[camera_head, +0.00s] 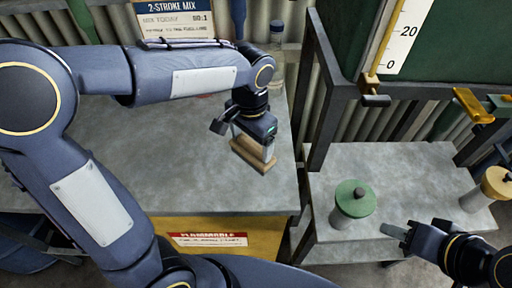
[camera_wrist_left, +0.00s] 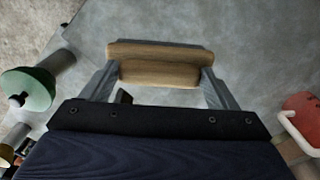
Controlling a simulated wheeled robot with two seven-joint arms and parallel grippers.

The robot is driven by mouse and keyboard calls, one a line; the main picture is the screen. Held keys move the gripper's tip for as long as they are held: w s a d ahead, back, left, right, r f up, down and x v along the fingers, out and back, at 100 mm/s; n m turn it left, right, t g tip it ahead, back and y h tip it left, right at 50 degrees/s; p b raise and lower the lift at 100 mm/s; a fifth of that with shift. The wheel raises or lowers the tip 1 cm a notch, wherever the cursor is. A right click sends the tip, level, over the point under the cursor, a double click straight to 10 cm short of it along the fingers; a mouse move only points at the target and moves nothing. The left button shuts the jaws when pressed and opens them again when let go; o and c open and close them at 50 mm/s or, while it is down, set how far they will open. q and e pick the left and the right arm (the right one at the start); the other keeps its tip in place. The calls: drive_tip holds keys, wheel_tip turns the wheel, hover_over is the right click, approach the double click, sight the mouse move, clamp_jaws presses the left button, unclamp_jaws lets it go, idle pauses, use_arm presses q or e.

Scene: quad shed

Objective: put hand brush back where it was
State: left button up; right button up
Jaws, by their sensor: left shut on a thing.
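The hand brush (camera_head: 252,155) has a light wooden body and is at the right part of the grey bench top (camera_head: 190,195). My left gripper (camera_head: 257,150) points down over it with its fingers at the brush. In the left wrist view the brush (camera_wrist_left: 160,64) lies across between the two fingertips (camera_wrist_left: 158,78), and the gripper is shut on it. Whether the brush touches the bench or hangs just above it I cannot tell. Its bristles are hidden. My right gripper (camera_head: 398,236) is at the lower right, away from the brush; its finger opening is not clear.
A green-lidded canister (camera_head: 352,203) stands on the lower grey shelf (camera_head: 400,165) to the right, and a yellow-lidded one (camera_head: 487,190) beyond it. A dark frame post (camera_head: 318,100) rises beside the bench. A red container (camera_wrist_left: 303,112) shows in the wrist view. The bench's front is clear.

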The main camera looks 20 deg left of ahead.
use_arm(q)
drive_tip(key=shift+w+d+f, duration=0.35)
drive_tip(key=shift+f, duration=0.25)
drive_tip(key=shift+w+d+f, duration=0.1)
drive_tip(key=shift+d+f, duration=0.05)
drive_tip(key=shift+f, duration=1.55)
